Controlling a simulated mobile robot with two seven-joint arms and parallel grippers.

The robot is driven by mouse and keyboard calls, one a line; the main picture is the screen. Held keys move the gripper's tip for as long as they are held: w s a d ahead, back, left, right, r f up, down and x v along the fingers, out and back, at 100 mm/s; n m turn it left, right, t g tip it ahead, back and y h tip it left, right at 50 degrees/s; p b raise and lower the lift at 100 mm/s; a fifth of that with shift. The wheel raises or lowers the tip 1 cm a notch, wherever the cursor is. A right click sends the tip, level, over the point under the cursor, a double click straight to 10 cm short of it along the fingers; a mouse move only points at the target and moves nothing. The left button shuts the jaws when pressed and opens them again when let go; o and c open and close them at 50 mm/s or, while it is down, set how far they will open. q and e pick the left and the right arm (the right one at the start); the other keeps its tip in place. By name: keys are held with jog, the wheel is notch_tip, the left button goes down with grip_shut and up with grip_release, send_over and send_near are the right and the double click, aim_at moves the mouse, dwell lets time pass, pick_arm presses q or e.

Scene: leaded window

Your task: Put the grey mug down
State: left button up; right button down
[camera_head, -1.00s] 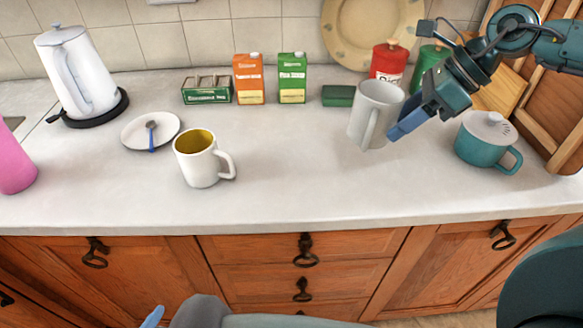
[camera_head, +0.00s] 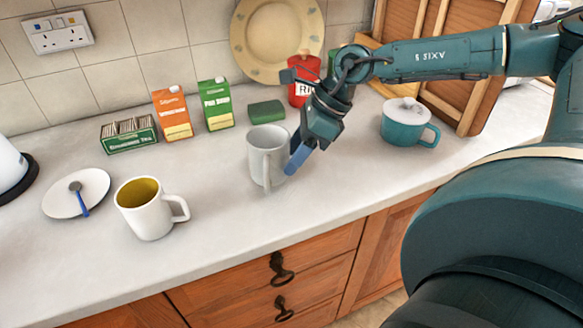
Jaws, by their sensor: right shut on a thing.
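The grey mug (camera_head: 264,158) is upright in the middle of the head view, over the white worktop. The fingers hide part of the mug's right side. The mug's base is at or very near the worktop; I cannot tell if it touches. My left gripper is not in view.
A white mug with a yellow inside (camera_head: 145,215) and a plate (camera_head: 62,204) with a spoon stand left. A green sponge-like block (camera_head: 267,112), cartons (camera_head: 172,116) and a red canister (camera_head: 303,82) are behind. A teal lidded pot (camera_head: 404,131) stands right. Worktop in front of the grey mug is clear.

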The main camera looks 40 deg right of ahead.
jog(key=shift+f, duration=2)
jog(key=shift+f, duration=0.2)
jog(key=c, duration=0.6)
grip_release()
jog(key=shift+d+r, duration=0.1)
jog(key=shift+r, duration=0.35)
jog(key=p+v, duration=0.1)
jog(key=v, duration=1)
jog(key=shift+d+r, duration=0.1)
jog(key=shift+r, duration=0.1)
